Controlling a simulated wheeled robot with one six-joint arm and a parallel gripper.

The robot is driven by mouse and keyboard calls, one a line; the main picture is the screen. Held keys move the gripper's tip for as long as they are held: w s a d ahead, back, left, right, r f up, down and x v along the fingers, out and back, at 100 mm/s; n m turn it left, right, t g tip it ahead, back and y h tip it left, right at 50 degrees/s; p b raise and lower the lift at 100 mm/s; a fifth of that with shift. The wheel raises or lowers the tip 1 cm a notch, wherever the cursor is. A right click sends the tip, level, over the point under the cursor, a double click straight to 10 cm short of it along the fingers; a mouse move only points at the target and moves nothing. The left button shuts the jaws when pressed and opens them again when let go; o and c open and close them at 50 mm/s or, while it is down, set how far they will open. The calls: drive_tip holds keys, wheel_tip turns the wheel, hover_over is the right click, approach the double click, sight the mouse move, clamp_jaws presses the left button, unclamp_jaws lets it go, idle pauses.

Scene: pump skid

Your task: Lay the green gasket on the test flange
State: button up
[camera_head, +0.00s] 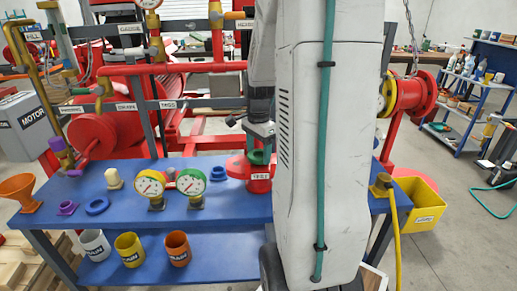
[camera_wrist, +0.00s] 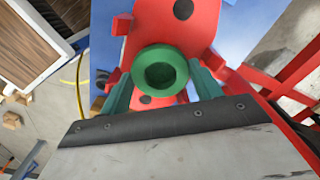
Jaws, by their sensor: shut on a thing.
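The green gasket (camera_wrist: 160,70) is a thick ring between the two fingers of my gripper (camera_wrist: 162,84), which is shut on it. In the head view the gasket (camera_head: 259,157) shows just under my gripper (camera_head: 260,146). The red test flange (camera_wrist: 190,32), with dark round holes, lies directly beneath the gasket in the wrist view. In the head view the flange (camera_head: 252,175) stands on the blue bench, partly hidden by my arm. I cannot tell whether the gasket touches it.
The blue bench (camera_head: 130,205) also bears two gauges (camera_head: 150,184) (camera_head: 190,183), a blue ring (camera_head: 97,205), a small blue part (camera_head: 218,173) and an orange funnel (camera_head: 18,190). Red pipework (camera_head: 180,68) stands behind. A yellow bin (camera_head: 418,205) is on the right.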

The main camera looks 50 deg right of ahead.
drive_tip(key=shift+f, duration=0.75)
drive_tip(key=o, duration=1.1)
drive_tip(key=shift+c, duration=0.2)
drive_tip(key=shift+r, duration=0.15)
wheel_tip(320, 180, up, 8)
drive_tip(key=shift+f, duration=0.2)
